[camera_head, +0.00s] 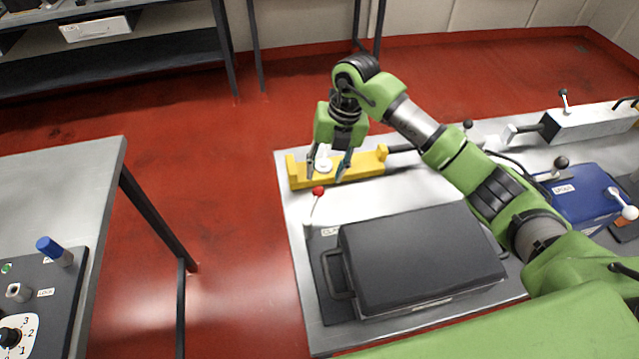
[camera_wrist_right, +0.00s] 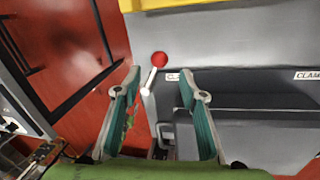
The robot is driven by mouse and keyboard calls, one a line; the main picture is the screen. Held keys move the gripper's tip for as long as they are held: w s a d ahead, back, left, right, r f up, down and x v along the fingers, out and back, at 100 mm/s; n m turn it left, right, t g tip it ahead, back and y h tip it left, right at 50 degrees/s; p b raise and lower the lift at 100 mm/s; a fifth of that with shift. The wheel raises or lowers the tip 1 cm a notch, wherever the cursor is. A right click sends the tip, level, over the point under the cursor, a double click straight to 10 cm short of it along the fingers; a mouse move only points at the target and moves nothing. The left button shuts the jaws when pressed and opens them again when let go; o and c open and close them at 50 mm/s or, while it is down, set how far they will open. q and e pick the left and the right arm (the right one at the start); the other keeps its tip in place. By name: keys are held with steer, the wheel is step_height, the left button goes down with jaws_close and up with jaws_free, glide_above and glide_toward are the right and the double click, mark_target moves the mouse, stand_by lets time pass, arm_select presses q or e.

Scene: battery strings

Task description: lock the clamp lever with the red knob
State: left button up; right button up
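The clamp lever is a thin pale rod with a red knob (camera_head: 318,191) on its top end. No contact with the knob shows. My left gripper is not in view.
A yellow bracket (camera_head: 373,163) with a white round part lies behind the lever. A blue box (camera_head: 580,195) and other levers stand on the right of the bench. Another table (camera_head: 60,190) with a control panel is at the left, with open red floor between.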

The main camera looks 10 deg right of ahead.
mark_target(319, 188)
steer(key=f, duration=0.3)
steer(key=a+f+p, duration=0.1)
steer(key=f, duration=0.3)
steer(key=shift+w+a, duration=0.15)
steer(key=shift+a, duration=0.05)
steer(key=shift+r, duration=0.1)
jaws_close()
